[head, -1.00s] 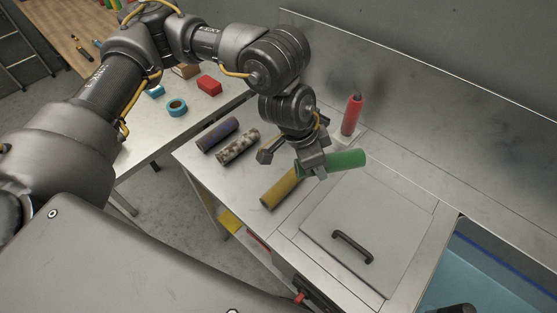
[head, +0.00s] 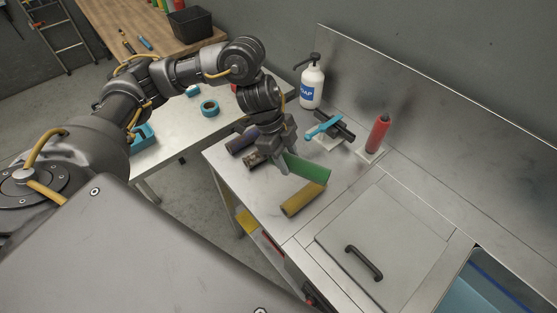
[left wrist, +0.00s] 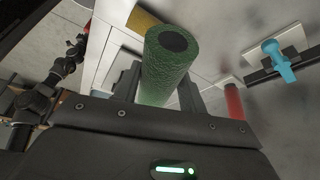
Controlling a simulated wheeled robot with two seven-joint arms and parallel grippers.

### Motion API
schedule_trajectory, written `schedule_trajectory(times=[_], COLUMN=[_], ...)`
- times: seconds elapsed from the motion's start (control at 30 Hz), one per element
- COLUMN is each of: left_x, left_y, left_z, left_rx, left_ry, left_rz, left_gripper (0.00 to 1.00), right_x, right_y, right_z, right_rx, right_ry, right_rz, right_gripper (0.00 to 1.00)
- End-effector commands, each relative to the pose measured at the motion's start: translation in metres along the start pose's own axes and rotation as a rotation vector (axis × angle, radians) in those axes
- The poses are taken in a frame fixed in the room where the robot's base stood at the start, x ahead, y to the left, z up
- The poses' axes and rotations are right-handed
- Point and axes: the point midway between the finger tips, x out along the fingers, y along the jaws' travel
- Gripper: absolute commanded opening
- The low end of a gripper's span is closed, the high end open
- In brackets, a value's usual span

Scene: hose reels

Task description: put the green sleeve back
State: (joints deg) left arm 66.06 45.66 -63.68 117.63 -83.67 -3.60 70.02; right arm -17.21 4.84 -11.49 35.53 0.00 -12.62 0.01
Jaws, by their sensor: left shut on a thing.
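The green sleeve (head: 309,168) is held in my left gripper (head: 285,160), above the metal counter. In the head view it slopes down to the right and overlaps the far end of the yellow sleeve (head: 302,201). In the left wrist view the green sleeve (left wrist: 168,68) shows its dark round end, between the two fingers (left wrist: 160,92). The purple sleeve (head: 242,140) and the speckled sleeve (head: 254,161) lie on the counter left of the gripper, the speckled one partly hidden behind it. My right gripper is out of view.
A red bottle (head: 378,133), a soap bottle (head: 312,84) and a blue-handled tool (head: 324,125) on a holder stand along the back. A flat lid with a black handle (head: 364,262) lies at front right, beside a blue basin (head: 475,288). Its surface is clear.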

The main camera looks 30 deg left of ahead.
Motion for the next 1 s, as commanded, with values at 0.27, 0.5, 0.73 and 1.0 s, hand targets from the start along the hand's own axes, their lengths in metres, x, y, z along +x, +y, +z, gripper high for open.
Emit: schedule_trajectory(times=[0.27, 0.5, 0.73, 1.0], left_x=[0.025, 0.041, 0.046, 0.073], left_y=[-0.040, -0.055, -0.058, -0.059], left_z=[0.057, 0.079, 0.085, 0.097], left_rx=[-0.009, -0.002, -0.002, -0.001], left_ry=[0.001, 0.001, 0.001, 0.002], left_rz=[0.004, 0.000, 0.001, 0.001], left_gripper=[0.18, 0.18, 0.18, 0.18], right_x=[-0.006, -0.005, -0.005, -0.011], right_y=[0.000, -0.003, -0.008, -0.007], right_z=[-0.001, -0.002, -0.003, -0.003], right_rx=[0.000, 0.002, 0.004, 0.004], right_ry=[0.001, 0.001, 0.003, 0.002], right_rz=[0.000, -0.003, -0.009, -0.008], right_gripper=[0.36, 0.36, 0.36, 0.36])
